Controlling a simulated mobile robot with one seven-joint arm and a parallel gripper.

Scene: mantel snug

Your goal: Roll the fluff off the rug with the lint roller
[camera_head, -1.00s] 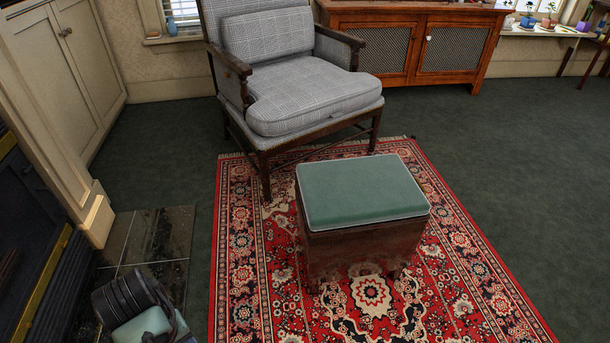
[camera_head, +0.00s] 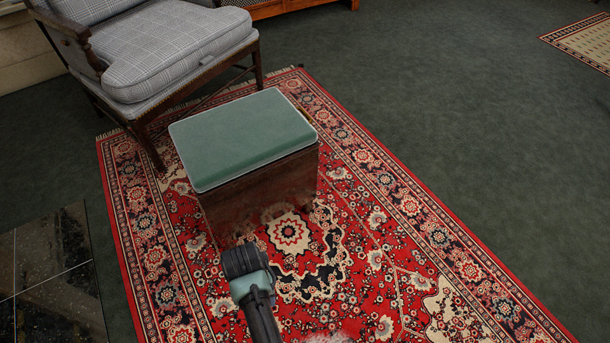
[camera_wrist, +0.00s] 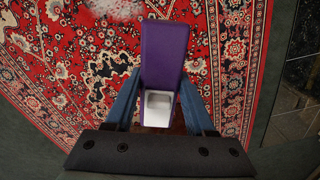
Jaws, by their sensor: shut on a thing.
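My gripper (camera_wrist: 160,98) shows in the wrist view, its blue fingers shut on a purple and white thing that looks like the lint roller (camera_wrist: 164,55). It is held over the rug, and its roller part cannot be made out clearly. The red patterned rug (camera_head: 395,255) lies on the green carpet; it also fills much of the wrist view (camera_wrist: 65,72). A pale patch of fluff (camera_wrist: 118,8) lies on the rug at the top of the wrist view, apart from the purple thing. Its edge shows at the bottom of the head view (camera_head: 328,338).
A green-topped footstool (camera_head: 243,135) stands on the rug. A grey checked armchair (camera_head: 170,45) stands behind it, partly on the rug. A dark tiled hearth (camera_head: 55,275) is at the left. Open carpet lies to the right, with a beige rug (camera_head: 585,42) at far right.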

